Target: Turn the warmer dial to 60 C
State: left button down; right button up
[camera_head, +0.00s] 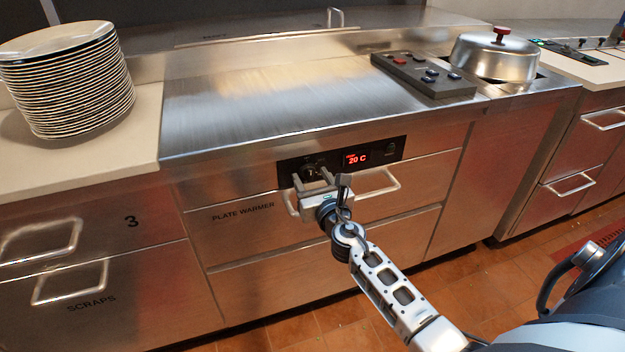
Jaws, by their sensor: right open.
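The plate warmer's black control panel (384,153) is set in the steel front below the counter. Its red display (356,158) reads 20 C. The dark warmer dial (309,171) is at the panel's left part and is partly hidden by my gripper. My right gripper (313,178) is open, with its fingers at the dial, one on each side of it in the picture. I cannot tell whether the fingers touch the dial. My left gripper is not in view.
A drawer handle (384,182) sits just below the panel, close to my right gripper. A stack of plates (68,80) stands on the left counter. A button box (424,75) and a domed lid (495,57) are at the back right. The middle steel counter (250,95) is clear.

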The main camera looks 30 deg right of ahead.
jog(key=c, duration=1)
jog(key=shift+o, duration=0.2)
jog(key=shift+m, duration=0.5)
jog(key=m+b, duration=0.1)
jog(key=m, duration=0.8)
jog(key=shift+a+b, duration=0.1)
jog(key=shift+b, duration=0.3)
jog(key=m, duration=0.7)
jog(key=shift+m, duration=0.4)
jog(key=m+p, duration=0.1)
jog(key=m, duration=0.4)
jog(key=shift+r+m, duration=0.1)
jog(key=shift+m, duration=0.6)
